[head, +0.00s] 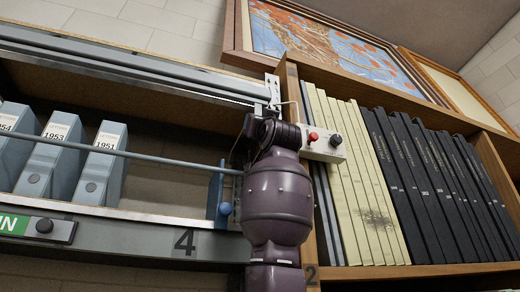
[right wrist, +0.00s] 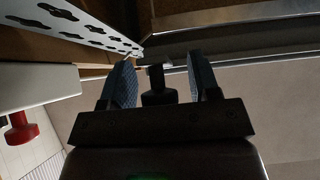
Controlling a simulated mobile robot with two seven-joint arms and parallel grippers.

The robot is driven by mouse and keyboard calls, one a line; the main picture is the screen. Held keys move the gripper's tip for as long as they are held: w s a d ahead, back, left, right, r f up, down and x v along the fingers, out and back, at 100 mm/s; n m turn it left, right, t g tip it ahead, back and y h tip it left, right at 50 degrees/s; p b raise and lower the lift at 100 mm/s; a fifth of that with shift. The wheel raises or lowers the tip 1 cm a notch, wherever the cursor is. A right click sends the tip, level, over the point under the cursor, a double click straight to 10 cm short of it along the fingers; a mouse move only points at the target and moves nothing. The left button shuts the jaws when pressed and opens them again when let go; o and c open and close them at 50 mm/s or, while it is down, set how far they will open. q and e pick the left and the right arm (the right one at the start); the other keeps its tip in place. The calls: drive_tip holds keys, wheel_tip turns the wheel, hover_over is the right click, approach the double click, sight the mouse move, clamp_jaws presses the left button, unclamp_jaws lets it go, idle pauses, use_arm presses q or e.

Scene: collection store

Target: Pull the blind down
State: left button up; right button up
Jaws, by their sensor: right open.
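The blind appears in the head view as a raised grey slatted roll or rail (head: 130,68) along the top of the shelf bay, with the bay open below it. In the right wrist view, a grey rail (right wrist: 235,38) crosses the top. A dark knob (right wrist: 157,90) on a short stem hangs from it. My right gripper (right wrist: 159,66) is open, with one finger on each side of the knob and visible gaps to it. In the head view my right arm hides the gripper and knob. My left gripper is not in view.
A control box (head: 322,146) with a red and a black button stands close right of my arm. A perforated upright (right wrist: 75,22) is near the gripper. A thin rod (head: 120,153) crosses the bay before blue binders (head: 52,155). A wooden bookcase (head: 410,272) stands right.

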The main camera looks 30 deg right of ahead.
clamp_jaws()
wheel_tip(320, 180, down, 27)
drive_tip(key=b, duration=1.1)
drive_tip(key=shift+y, duration=0.3)
drive_tip(key=shift+f, duration=0.1)
unclamp_jaws()
drive_tip(key=shift+s, duration=0.1)
